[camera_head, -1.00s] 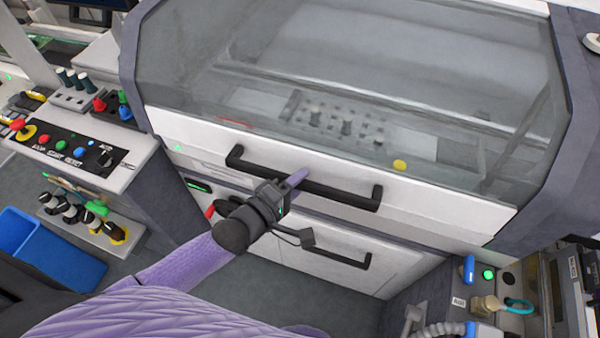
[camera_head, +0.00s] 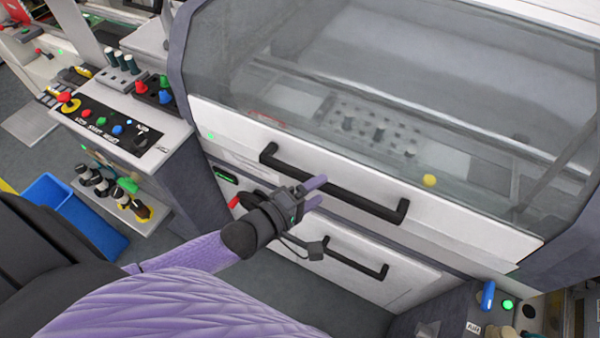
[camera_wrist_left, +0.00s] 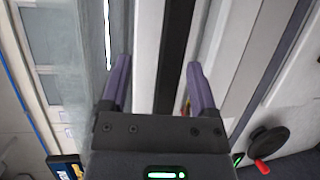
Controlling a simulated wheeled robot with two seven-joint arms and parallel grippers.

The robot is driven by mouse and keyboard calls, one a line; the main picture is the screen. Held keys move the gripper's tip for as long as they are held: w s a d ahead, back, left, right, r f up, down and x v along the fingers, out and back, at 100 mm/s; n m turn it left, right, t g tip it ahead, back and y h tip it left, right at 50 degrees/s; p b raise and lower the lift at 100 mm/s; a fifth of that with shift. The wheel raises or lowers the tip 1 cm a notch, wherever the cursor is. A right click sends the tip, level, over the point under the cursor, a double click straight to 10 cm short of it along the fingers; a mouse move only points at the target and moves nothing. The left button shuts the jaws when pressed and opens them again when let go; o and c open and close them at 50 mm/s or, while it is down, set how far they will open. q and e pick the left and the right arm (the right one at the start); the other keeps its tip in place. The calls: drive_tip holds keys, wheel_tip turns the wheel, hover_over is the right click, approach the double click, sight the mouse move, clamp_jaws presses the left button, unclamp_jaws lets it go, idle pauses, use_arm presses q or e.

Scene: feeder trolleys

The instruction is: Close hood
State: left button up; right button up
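The hood (camera_head: 440,70) is a clear cover with a white front panel and a long black handle (camera_head: 335,187). It looks lowered over the machine; I cannot tell whether it sits fully shut. My left gripper (camera_head: 317,192) is open at the middle of the handle, its two purple fingers apart. In the left wrist view the black handle bar (camera_wrist_left: 175,50) runs between the spread fingers (camera_wrist_left: 158,82), with space on both sides. Nothing is gripped. My right gripper is not in view.
Below the hood is a white lower panel with a second black handle (camera_head: 355,260). A control panel (camera_head: 110,125) with coloured buttons stands at left, above a blue bin (camera_head: 75,215). A blue-knobbed fixture (camera_head: 488,295) is at lower right. Grey floor lies below.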

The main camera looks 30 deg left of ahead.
use_arm(q)
drive_tip(key=v, duration=0.7)
